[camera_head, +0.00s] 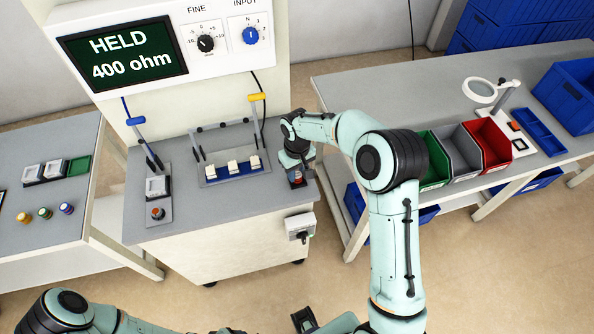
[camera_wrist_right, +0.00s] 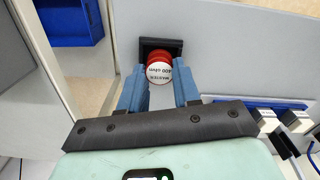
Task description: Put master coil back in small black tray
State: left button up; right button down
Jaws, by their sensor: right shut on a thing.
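The master coil (camera_wrist_right: 159,72) is red with a white labelled top, seen in the right wrist view. My right gripper (camera_wrist_right: 160,80) is shut on it, one blue finger on each side. The small black tray (camera_wrist_right: 176,44) lies just beyond and under the coil, which overlaps its near part. I cannot tell whether the coil touches the tray floor. In the head view the coil (camera_head: 297,173) shows small and red at the bench's right side, below my right wrist, with the dark tray (camera_head: 297,184) under it. Part of my left arm shows at the lower left; its gripper is not visible.
A screen (camera_head: 122,57) reads HELD, 400 ohm. Left of my right gripper stand a fixture with several white blocks (camera_head: 233,168) and a lever stand (camera_head: 158,187). Green, grey and red bins (camera_head: 487,143) stand on the right table. A left table (camera_head: 50,205) holds small coils.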

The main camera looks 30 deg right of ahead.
aim_at(297, 174)
jog(key=shift+f, duration=0.15)
jog(key=c, duration=0.8)
grip_release()
jog(key=shift+r, duration=0.2)
notch_tip(297, 174, up, 12)
jog(key=p, duration=0.1)
